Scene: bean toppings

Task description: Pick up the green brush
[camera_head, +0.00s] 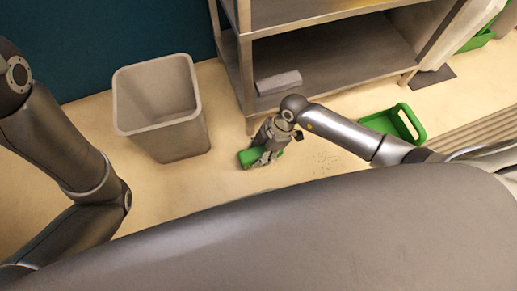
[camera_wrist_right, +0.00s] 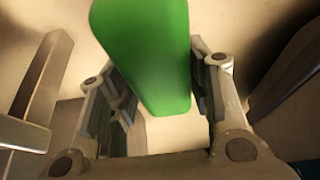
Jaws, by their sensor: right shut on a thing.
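The green brush (camera_head: 247,157) is low over the floor in the head view, between the grey bin and the metal shelf. Its green body (camera_wrist_right: 150,50) fills the upper middle of the right wrist view, between the fingers. My right gripper (camera_head: 268,150) is shut on it, and the fingers hide part of it. Whether the brush touches the floor I cannot tell. My left arm shows at the left of the head view, but its gripper is out of view.
A grey bin (camera_head: 130,128) stands left of the brush. A metal shelf (camera_head: 335,75) stands behind, with a grey block (camera_head: 278,82) on its lower board. A green dustpan (camera_head: 405,122) lies at the right. Small dark specks (camera_head: 325,162) lie on the floor between.

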